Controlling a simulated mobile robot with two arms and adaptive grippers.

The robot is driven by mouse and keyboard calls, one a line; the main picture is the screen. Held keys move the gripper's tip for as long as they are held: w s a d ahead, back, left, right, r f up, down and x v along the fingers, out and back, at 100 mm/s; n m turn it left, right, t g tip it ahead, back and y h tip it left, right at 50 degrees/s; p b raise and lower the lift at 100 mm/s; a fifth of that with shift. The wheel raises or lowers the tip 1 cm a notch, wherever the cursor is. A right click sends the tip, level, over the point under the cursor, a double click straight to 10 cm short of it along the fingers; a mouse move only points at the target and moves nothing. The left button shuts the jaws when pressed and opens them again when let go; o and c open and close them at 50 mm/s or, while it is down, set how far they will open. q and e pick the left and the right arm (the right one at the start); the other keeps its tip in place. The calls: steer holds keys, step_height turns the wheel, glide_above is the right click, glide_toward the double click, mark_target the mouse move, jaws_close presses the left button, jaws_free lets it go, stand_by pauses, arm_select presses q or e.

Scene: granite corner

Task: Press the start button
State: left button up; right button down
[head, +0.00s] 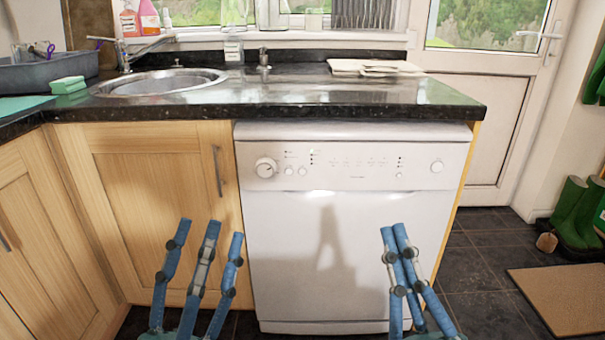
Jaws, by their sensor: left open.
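A white dishwasher (330,250) stands under the counter, its door shut. Its control panel (345,172) has a large round dial (265,167) at the left, small round buttons (296,171) beside it, and a round button (437,166) at the right end. Labels are too small to read, so I cannot tell which is the start button. My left gripper (210,234) is open and empty, below and left of the panel, in front of the wooden cabinet. My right gripper (393,232) is below the panel's right part, apart from the buttons; its fingers overlap, hiding their opening.
A dark granite counter (290,98) overhangs the panel, with a round sink (160,83), green sponge (68,85) and folded cloths (375,67). A cabinet handle (217,171) sticks out left of the dishwasher.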

arm_select(q)
steer(key=shift+c, duration=0.2)
stand_by(0.3)
jaws_close()
stand_by(1.2)
